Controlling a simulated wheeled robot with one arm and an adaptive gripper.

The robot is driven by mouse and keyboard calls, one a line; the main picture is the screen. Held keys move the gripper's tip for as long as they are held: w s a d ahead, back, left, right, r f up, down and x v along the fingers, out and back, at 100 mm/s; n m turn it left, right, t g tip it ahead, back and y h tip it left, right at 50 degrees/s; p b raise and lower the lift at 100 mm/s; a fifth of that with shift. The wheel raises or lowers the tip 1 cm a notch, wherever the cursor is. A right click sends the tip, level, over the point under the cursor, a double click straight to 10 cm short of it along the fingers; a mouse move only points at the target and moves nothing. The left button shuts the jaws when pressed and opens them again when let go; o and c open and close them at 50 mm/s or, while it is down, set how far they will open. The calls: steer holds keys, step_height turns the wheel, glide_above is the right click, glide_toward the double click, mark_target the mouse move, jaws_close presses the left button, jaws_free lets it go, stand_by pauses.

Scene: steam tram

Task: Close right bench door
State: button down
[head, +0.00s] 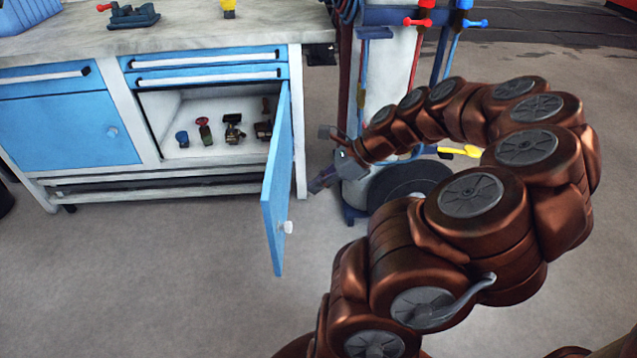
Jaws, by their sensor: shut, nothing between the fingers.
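The right bench door (280,175) is blue with a round white knob (287,227). It stands wide open, hinged at the right side of its compartment and swung out toward me. My gripper (318,183) is to the right of the door, near the outer face, and looks apart from it. It is shut and empty, its fingers pointing left and down. The open compartment (165,105) shows several small tools and fittings on its floor. The workbench (200,40) has a grey top and blue drawers above the door opening.
The left bench door (70,130) is shut. A gas bottle cart (375,70) with hoses and red and blue valves stands right of the bench, behind my gripper. A vise (133,14) sits on the bench top. The floor in front of the bench is clear.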

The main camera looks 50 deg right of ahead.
mark_target(271, 205)
steer(key=shift+w+a+f+b, duration=0.25)
steer(key=shift+w+a+f, duration=0.5)
steer(key=shift+w+a, duration=0.25)
steer(key=shift+w+a+f+b, duration=0.3)
steer(key=shift+w+a+f, duration=0.45)
steer(key=shift+w+a, duration=0.25)
steer(key=shift+w+a+f+b, duration=0.25)
steer(key=shift+w+a+f, duration=0.5)
steer(key=shift+w+a, duration=0.25)
steer(key=shift+w, duration=0.1)
